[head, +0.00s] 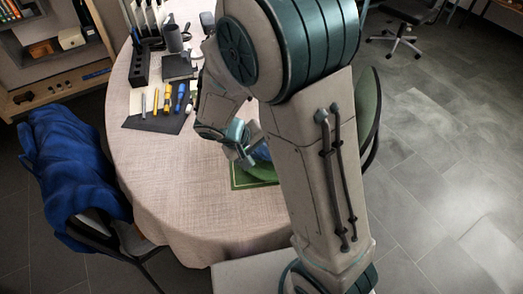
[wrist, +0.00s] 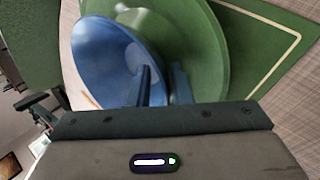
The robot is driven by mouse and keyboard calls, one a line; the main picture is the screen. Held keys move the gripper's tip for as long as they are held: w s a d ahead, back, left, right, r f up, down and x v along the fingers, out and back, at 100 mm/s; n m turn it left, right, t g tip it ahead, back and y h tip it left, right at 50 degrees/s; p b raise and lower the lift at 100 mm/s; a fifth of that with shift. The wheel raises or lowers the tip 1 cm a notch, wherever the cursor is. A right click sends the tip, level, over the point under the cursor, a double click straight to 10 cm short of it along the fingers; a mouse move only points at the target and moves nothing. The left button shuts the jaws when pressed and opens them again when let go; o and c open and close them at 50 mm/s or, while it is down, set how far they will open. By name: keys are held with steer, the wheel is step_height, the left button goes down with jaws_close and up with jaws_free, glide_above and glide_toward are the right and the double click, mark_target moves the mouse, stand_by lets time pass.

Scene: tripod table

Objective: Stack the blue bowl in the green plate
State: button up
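The blue bowl (wrist: 105,55) shows at the left of the wrist view with its open side toward the camera. Its rim overlaps the green plate (wrist: 205,50), which lies behind it and to the right. My gripper (wrist: 163,85) has one finger inside the bowl and the other outside its wall. The fingers are close together and look shut on the bowl's rim. In the head view, my arm hides most of the bowl (head: 262,152) and plate (head: 260,169). Whether the bowl rests on the plate or is just above it is unclear.
A green placemat (head: 241,182) lies under the plate on the cloth-covered table (head: 200,205). A dark mat with pens and markers (head: 155,122) and a black holder (head: 140,68) are at the upper left. The front left of the table is clear. A chair with a blue cloth (head: 70,165) stands at left.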

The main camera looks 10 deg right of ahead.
steer(key=shift+a+r+p, duration=0.2)
steer(key=shift+r+p, duration=0.3)
steer(key=shift+p, duration=0.05)
steer(key=v, duration=1.1)
steer(key=s+d+r+m+y, duration=0.2)
steer(key=s+d+r+y, duration=0.3)
steer(key=s+d, duration=0.5)
steer(key=shift+s+d+r+m+t+y+p, duration=0.3)
steer(key=shift+s+m+y+p, duration=0.15)
steer(key=shift+y, duration=0.35)
step_height(320, 180, up, 8)
steer(key=p, duration=0.7)
steer(key=shift+d+f+t, duration=0.15)
steer(key=shift+t, duration=0.15)
